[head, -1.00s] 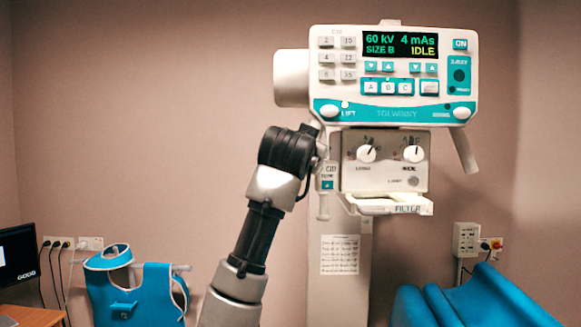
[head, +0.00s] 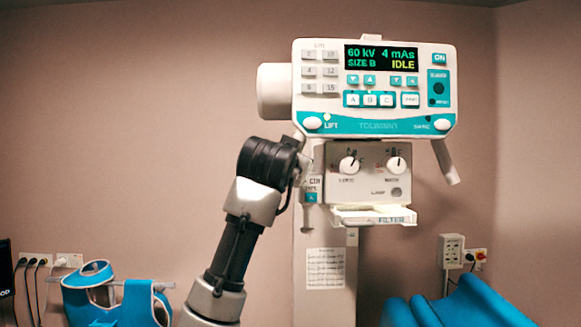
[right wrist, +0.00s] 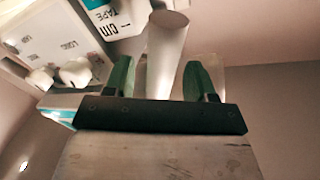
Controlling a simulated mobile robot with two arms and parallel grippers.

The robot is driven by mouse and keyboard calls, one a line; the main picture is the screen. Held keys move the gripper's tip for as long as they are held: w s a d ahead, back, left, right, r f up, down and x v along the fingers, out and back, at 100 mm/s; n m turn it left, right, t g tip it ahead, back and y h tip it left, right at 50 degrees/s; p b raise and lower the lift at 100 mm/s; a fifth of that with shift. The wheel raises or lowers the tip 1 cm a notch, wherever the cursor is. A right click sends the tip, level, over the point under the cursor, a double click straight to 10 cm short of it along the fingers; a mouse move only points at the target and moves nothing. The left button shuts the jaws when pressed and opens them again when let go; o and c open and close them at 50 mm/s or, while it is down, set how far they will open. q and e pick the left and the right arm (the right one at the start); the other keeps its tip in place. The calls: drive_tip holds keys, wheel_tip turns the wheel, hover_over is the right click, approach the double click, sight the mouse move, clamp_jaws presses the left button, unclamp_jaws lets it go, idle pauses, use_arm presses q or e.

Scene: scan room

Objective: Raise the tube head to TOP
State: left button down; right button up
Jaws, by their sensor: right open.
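The tube head (head: 373,88) is a white and teal console; its display reads 60 kV, 4 mAs, SIZE B, IDLE. A white knob (head: 312,123) sits by its LIFT label. A slanted handle (head: 446,162) hangs from its right underside. My right gripper comes in at the left underside, its fingers mostly hidden by my wrist in the head view. In the right wrist view my right gripper (right wrist: 164,82) is open, its green fingers on either side of a white cylinder (right wrist: 165,50), apparently the left handle. Contact cannot be told. My left gripper is out of view.
The column (head: 323,285) stands behind. A blue apron (head: 108,300) hangs at lower left, a blue padded chair (head: 465,305) stands at lower right. Sockets (head: 452,250) are on the wall.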

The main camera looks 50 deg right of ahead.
drive_tip(key=b+v, duration=0.4)
drive_tip(key=v, duration=0.5)
drive_tip(key=shift+a+f, duration=0.1)
